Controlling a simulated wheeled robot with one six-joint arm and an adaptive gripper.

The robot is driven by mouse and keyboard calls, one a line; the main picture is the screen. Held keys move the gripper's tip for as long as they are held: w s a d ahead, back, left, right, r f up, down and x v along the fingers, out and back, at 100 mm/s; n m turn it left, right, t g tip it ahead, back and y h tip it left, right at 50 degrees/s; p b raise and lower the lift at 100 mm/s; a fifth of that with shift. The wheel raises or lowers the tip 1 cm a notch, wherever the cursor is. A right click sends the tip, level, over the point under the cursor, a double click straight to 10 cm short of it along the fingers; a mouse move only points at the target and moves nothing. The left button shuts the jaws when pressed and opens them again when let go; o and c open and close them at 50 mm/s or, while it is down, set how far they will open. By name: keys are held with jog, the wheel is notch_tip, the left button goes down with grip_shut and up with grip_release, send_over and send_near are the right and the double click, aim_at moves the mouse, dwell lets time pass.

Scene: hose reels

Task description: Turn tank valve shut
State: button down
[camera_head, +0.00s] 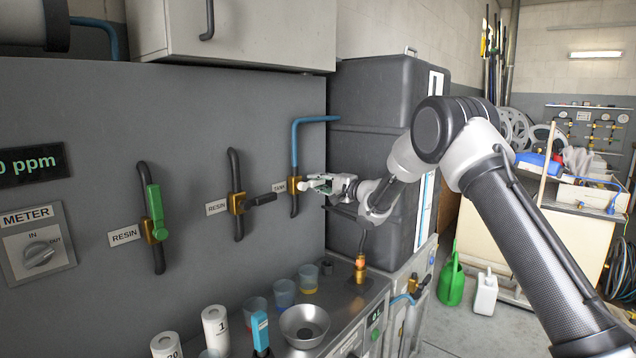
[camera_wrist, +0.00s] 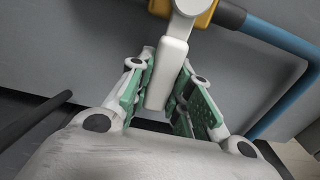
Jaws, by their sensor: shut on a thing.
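The tank valve has a brass body (camera_head: 294,185) on the blue and dark vertical pipe beside the TANK label (camera_head: 279,186). Its white lever (camera_wrist: 172,72) points away from the brass body (camera_wrist: 185,8) in the wrist view, roughly crosswise to the pipe. My gripper (camera_head: 318,184) is at the valve from the right in the head view. In the wrist view its green pads (camera_wrist: 168,88) stand on both sides of the lever, shut on it. In the head view the gripper hides much of the lever.
Two resin valves are to the left: one green lever (camera_head: 154,212) lies along its pipe, one dark lever (camera_head: 262,200) lies crosswise. Cups (camera_head: 284,293) and a funnel bowl (camera_head: 305,324) stand on the counter below. A dark tank (camera_head: 372,92) is behind my arm.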

jog(key=shift+f, duration=0.1)
jog(key=c, duration=1.3)
grip_release()
jog(key=shift+d, duration=0.1)
jog(key=v, duration=1.2)
